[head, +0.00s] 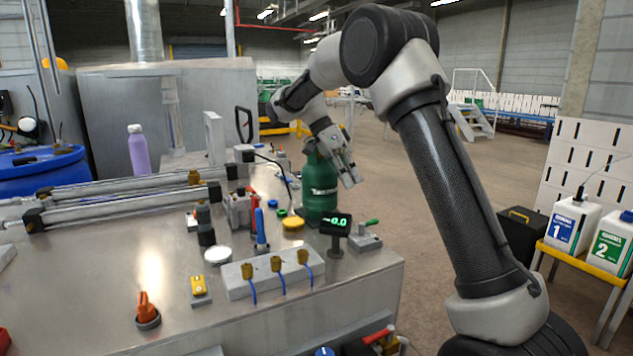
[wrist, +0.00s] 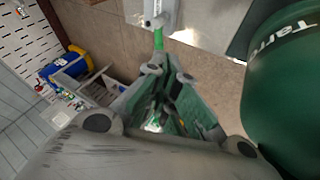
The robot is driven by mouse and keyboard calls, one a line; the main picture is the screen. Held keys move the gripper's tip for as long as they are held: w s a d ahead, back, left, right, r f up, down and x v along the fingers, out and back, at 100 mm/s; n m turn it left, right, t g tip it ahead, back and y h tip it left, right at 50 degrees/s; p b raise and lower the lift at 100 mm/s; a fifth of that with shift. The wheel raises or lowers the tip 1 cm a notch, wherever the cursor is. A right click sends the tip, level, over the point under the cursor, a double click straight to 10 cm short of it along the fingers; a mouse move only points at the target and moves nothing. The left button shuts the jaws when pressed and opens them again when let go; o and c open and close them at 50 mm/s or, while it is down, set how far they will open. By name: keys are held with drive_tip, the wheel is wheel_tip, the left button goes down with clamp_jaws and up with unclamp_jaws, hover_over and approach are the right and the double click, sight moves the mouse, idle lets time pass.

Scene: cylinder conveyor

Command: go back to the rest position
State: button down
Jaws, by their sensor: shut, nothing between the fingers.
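My gripper (head: 350,176) is at the far right part of the metal bench, beside the upper part of a dark green cylinder (head: 319,198). In the head view it overlaps the cylinder's top right side. In the wrist view my gripper (wrist: 168,78) is shut with nothing held, and the green cylinder (wrist: 285,95) fills the right side, beside the fingers. I cannot tell whether they touch. The cylinder stands upright behind a small display (head: 336,223) reading about 0.0.
The bench (head: 290,325) carries a valve block (head: 275,273), an orange knob (head: 147,308) and a purple bottle (head: 138,150). A blue drum (head: 45,172) stands at left. White jugs (head: 572,226) stand on a yellow-edged stand at right. Open floor lies behind my arm.

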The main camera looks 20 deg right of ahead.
drive_tip(key=shift+s, duration=0.1)
drive_tip(key=s+d+r+n+t+y, duration=0.2)
drive_tip(key=s+d+r+n, duration=0.15)
drive_tip(key=s, duration=0.45)
drive_tip(key=s+d+r+n+t+y, duration=0.1)
drive_tip(key=s+d+r+n+t, duration=0.15)
drive_tip(key=s+n, duration=0.4)
drive_tip(key=s+f+n+t+y, duration=0.1)
drive_tip(key=s+f+n+t, duration=0.1)
drive_tip(key=s, duration=0.7)
drive_tip(key=s+f+n+t+y, duration=0.1)
drive_tip(key=s+f+n+t, duration=0.1)
drive_tip(key=s+n, duration=0.3)
drive_tip(key=s+f, duration=0.1)
drive_tip(key=s, duration=0.3)
drive_tip(key=shift+d, duration=0.35)
